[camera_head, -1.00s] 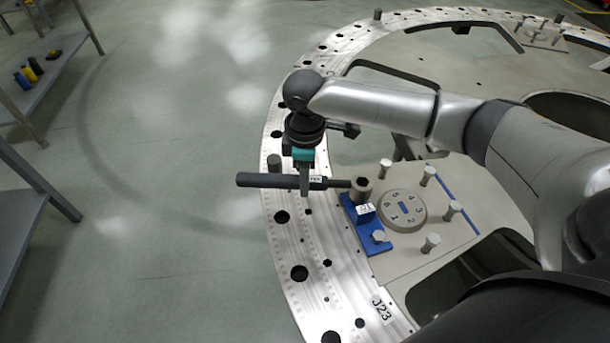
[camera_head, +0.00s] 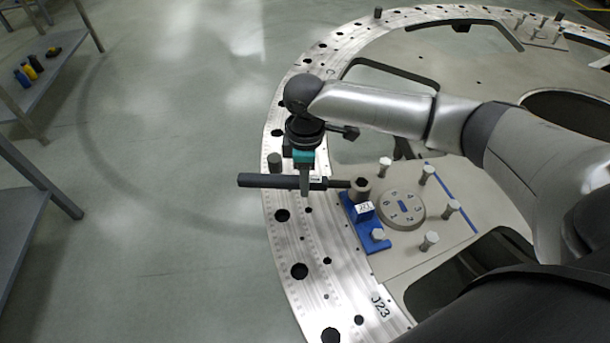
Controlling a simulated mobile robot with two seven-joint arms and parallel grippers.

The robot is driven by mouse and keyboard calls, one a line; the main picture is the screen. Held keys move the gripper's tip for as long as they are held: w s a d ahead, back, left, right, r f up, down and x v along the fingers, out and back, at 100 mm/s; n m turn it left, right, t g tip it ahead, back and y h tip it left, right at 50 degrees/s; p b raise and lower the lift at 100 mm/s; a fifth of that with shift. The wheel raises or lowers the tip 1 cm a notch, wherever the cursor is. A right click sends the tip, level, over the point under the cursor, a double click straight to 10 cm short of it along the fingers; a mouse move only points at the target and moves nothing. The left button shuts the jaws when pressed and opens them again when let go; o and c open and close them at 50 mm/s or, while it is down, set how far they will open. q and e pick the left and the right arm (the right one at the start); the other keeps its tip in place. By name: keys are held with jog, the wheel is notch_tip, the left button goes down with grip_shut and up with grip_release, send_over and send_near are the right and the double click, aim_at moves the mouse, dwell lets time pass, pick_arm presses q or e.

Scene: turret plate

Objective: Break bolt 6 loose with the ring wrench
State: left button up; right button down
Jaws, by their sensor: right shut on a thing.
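My right gripper (camera_head: 305,184) is shut on the dark handle of the ring wrench (camera_head: 265,181). The handle lies roughly level across the plate rim, its free end out over the floor to the left. The wrench's round grey head (camera_head: 360,188) is at the left of the numbered disc (camera_head: 401,210), above the blue block (camera_head: 365,216). The head is at the bolt position nearest the disc's 6; a bolt inside it cannot be made out. My left gripper is not in view.
The large metal ring plate (camera_head: 300,240) has several holes and an upright peg (camera_head: 274,162) near the handle. Wide openings cut the inner plate. At the left, shelves (camera_head: 45,85) hold small bottles and a tool. The floor between is clear.

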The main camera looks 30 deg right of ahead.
jog(key=shift+f+p, duration=0.4)
jog(key=shift+p, duration=0.05)
dwell(0.9)
jog(key=shift+s+a+n+p, duration=0.35)
jog(key=shift+s+n+p, duration=0.5)
jog(key=shift+p, duration=0.2)
jog(key=shift+s+a+n+p, duration=0.3)
jog(key=shift+s+n+p, duration=0.55)
jog(key=shift+p, duration=0.15)
jog(key=shift+s+a+f+n+p, duration=0.1)
jog(key=shift+s+a+n+p, duration=0.05)
jog(key=shift+s+n+p, duration=1)
dwell(0.4)
jog(key=shift+s+n+p, duration=0.7)
jog(key=shift+s+n, duration=0.05)
jog(key=shift+s, duration=0.05)
jog(key=shift+p, duration=0.3)
jog(key=shift+w+p, duration=0.15)
jog(key=shift+p, duration=0.55)
